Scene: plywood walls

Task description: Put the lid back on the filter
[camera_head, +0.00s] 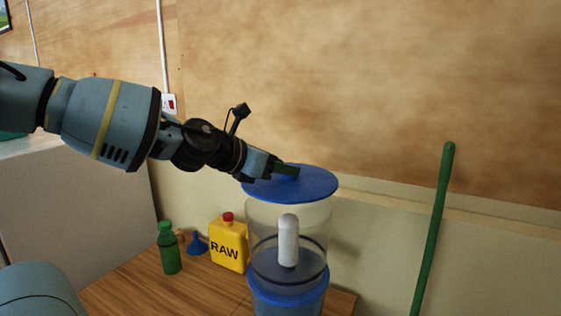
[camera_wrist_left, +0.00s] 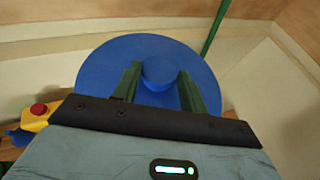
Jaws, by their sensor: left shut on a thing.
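The lid (camera_head: 312,185) is a flat blue disc with a round knob. My left gripper (camera_head: 287,169) is shut on the lid's knob; in the left wrist view the green fingers stand on either side of the blue knob (camera_wrist_left: 157,73). The filter (camera_head: 262,225) is a clear cylinder with a white upright cartridge (camera_head: 288,240) inside and a blue lower part (camera_head: 290,294). The lid is at the top of the clear cylinder and looks slightly tilted. I cannot tell whether it touches the rim. My right gripper is not in view.
A yellow container marked RAW (camera_head: 228,247) with a red cap stands left of the filter. A blue funnel (camera_head: 196,244) and a green bottle (camera_head: 169,250) stand farther left on the wooden table (camera_head: 140,289). A green pole (camera_head: 435,225) leans at the right.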

